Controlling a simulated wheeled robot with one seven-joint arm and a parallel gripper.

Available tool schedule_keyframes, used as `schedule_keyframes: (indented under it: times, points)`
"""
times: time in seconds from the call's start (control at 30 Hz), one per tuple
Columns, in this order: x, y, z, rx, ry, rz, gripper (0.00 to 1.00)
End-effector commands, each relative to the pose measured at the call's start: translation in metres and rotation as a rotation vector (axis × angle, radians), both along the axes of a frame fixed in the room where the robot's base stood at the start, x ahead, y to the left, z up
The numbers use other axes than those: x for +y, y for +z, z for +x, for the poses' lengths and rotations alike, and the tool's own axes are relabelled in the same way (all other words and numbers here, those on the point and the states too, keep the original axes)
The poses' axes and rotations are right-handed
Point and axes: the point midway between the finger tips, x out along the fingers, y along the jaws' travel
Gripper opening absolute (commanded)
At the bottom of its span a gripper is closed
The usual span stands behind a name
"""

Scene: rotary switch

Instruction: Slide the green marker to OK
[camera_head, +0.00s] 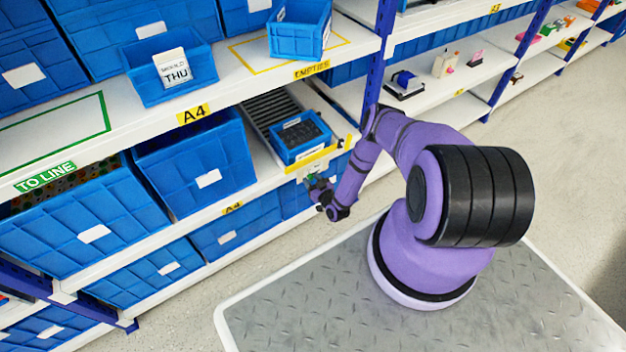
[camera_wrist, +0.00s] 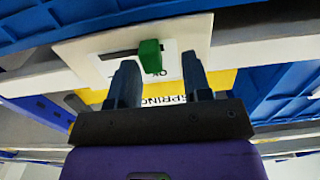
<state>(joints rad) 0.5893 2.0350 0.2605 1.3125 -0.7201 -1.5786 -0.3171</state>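The green marker (camera_wrist: 150,56) sits in a dark slot (camera_wrist: 118,53) on a white plate (camera_wrist: 190,35) in the wrist view. Slot shows to the marker's left; its right end cannot be made out. Small dark lettering shows just below the marker, partly hidden and too small to read surely. In the head view my gripper (camera_head: 322,196) is at the shelf front, and the marker cannot be told clearly there.
A yellow label (camera_wrist: 160,98) reading SPRING lies behind my fingers, below the plate. Blue bins flank the plate in the wrist view. In the head view, a small blue bin (camera_head: 300,148) stands on the rack just above my gripper, with shelf edges close by.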

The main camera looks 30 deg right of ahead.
Motion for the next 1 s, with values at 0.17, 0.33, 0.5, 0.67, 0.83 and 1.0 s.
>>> schedule_keyframes:
  times: [0.17,0.33,0.5,0.67,0.83,1.0]
  points:
    - [-0.001,0.0,0.0,0.0,-0.001,-0.001,0.45]
    - [-0.001,0.0,-0.013,0.001,-0.002,0.0,0.45]
    - [-0.002,-0.001,-0.043,0.003,-0.001,0.001,0.45]
    - [-0.003,-0.001,-0.074,0.003,-0.001,0.001,0.45]
    - [-0.004,0.0,-0.096,0.001,0.0,0.0,0.45]
    - [-0.004,0.0,-0.107,0.0,0.0,0.0,0.45]
